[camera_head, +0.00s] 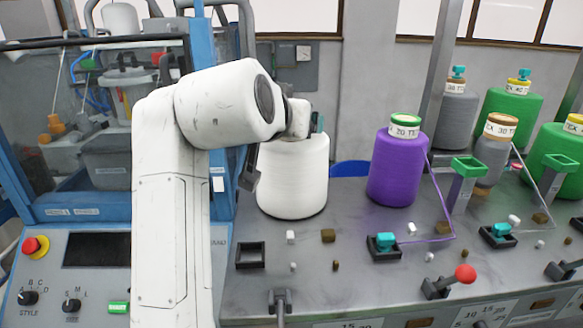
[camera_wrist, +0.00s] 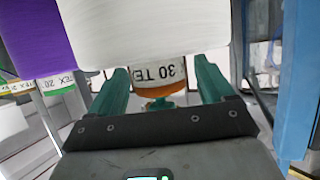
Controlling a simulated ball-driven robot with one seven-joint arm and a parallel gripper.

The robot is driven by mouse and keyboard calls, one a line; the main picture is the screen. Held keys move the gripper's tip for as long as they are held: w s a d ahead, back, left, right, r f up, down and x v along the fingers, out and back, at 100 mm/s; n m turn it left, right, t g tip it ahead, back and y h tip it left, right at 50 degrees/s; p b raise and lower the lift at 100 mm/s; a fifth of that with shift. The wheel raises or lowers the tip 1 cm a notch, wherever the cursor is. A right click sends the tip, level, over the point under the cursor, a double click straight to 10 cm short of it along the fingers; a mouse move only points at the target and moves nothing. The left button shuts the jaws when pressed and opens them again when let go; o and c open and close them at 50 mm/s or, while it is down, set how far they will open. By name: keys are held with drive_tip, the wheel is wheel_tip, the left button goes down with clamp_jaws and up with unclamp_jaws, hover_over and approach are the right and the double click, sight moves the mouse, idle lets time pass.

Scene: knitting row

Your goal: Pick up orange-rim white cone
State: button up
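The white cone (camera_head: 293,178) stands upright on the grey machine table, just right of my arm. My wrist hides its top in the head view. In the wrist view the cone (camera_wrist: 145,35) appears upside down, with its "30 TEX" label band, orange rim (camera_wrist: 155,90) and a small teal knob below it. My gripper (camera_wrist: 160,85) has its two green fingers on either side of the label and rim. The fingers are spread, with a gap visible on the right side; contact on the left cannot be told.
A purple cone (camera_head: 396,170) with a green rim stands to the right. Grey and green cones stand further right. Small black holders and a red-knobbed lever (camera_head: 464,275) are on the table front. A blue-framed machine (camera_head: 110,130) stands at left.

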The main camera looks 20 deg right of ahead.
clamp_jaws()
idle(0.6)
drive_tip(key=shift+r, duration=0.1)
